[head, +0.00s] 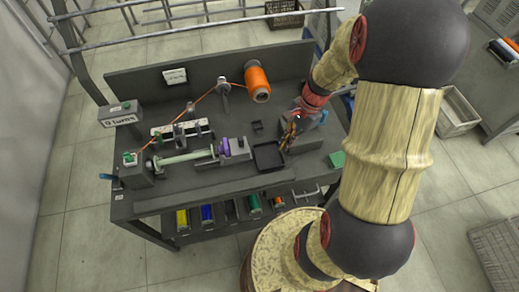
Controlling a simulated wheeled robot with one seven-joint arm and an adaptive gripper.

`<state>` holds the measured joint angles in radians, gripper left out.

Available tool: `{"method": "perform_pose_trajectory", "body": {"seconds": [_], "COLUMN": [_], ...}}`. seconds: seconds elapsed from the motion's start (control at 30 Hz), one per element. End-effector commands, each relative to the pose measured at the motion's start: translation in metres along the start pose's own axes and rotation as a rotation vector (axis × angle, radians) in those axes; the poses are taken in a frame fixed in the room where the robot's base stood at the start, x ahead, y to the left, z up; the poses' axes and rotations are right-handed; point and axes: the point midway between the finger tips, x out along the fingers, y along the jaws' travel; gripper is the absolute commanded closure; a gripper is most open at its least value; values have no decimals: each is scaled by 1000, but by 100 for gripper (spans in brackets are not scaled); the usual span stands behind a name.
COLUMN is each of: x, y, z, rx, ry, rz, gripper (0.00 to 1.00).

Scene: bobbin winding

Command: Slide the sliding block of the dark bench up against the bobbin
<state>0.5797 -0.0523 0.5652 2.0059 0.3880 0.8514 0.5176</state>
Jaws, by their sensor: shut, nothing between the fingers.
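The dark bench (205,93) stands in the middle of the head view. A pale greenish bobbin (186,158) lies level along its front part, its left end by a grey box. The sliding block (238,149), grey with a purple piece facing the bobbin, stands just right of the bobbin's right end. The picture is too small to tell whether they touch. My gripper (287,143) is shut and empty, to the right of the sliding block and over the right side of the bench, near a black tray.
The black square tray (268,157) lies between my gripper and the block. An orange spool (257,82) stands at the back, its thread running left to the grey box (136,172). A green block (337,159) lies at the right edge. Coloured spools (207,214) sit below.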

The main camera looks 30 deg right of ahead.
Motion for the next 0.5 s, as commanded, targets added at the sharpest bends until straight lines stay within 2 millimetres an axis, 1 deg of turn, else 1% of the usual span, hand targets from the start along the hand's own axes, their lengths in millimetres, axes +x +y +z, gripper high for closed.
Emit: {"method": "perform_pose_trajectory", "body": {"seconds": [0.03, 0.07, 0.1, 0.2, 0.37, 0.5], "x": [7, 9, 7, 1, 1, 10], "y": [-9, -15, -23, -38, -41, -41], "z": [-6, -7, -10, -14, -13, -13], "rx": [87, 135, 190, 308, 415, 434], "ry": [-15, -20, -20, -22, -28, -29], "rz": [-15, -27, -46, -84, -92, -91], "gripper": [100, 100, 100, 100, 100, 100]}}
